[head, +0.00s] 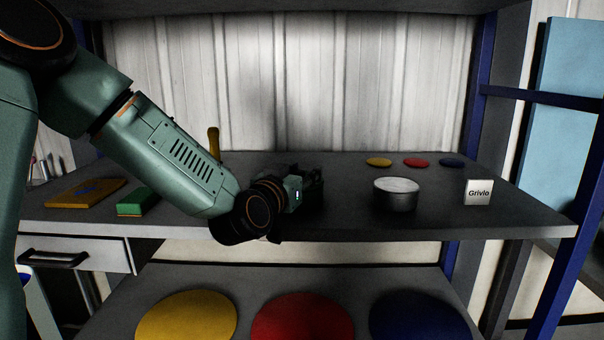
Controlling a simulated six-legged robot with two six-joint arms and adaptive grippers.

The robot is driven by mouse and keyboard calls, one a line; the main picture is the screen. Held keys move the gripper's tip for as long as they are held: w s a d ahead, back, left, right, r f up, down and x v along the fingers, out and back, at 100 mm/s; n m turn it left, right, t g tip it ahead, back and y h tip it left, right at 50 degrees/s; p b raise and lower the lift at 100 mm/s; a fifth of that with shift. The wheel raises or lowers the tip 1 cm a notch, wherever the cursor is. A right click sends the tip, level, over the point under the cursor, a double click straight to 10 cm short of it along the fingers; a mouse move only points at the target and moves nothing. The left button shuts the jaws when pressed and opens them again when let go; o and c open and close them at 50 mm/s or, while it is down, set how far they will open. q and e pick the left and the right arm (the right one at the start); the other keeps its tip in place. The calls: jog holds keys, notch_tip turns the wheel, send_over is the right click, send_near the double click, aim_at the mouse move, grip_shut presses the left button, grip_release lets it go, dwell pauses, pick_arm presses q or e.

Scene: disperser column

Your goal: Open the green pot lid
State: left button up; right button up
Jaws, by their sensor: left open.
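My left arm comes in from the left and reaches over the dark grey shelf (460,222). My left gripper (314,181) is open at the middle of the shelf and points to the right. Its dark fingers blend with the dark shape behind and below them, so I cannot tell whether a pot stands there. I see no green pot lid; the arm and gripper cover part of the shelf. A round metal tin (396,202) with a whitish top stands to the right of the gripper, apart from it. My right gripper is not in view.
A white box marked "Grivlo" (478,192) stands at the right. Small yellow (379,162), red (416,162) and blue (451,162) discs lie at the back. A green block (137,202) and an orange board (86,192) lie left. Larger discs lie on the lower shelf (345,278).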

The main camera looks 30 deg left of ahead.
pick_arm(q)
jog(key=shift+s+a+r, duration=0.15)
jog(key=shift+s+a, duration=0.1)
jog(key=shift+s, duration=0.05)
jog(key=shift+c, duration=0.4)
jog(key=shift+s, duration=0.1)
jog(key=shift+c, duration=0.7)
jog(key=shift+w+d, duration=0.15)
jog(key=shift+w, duration=0.15)
jog(key=c, duration=0.4)
grip_shut()
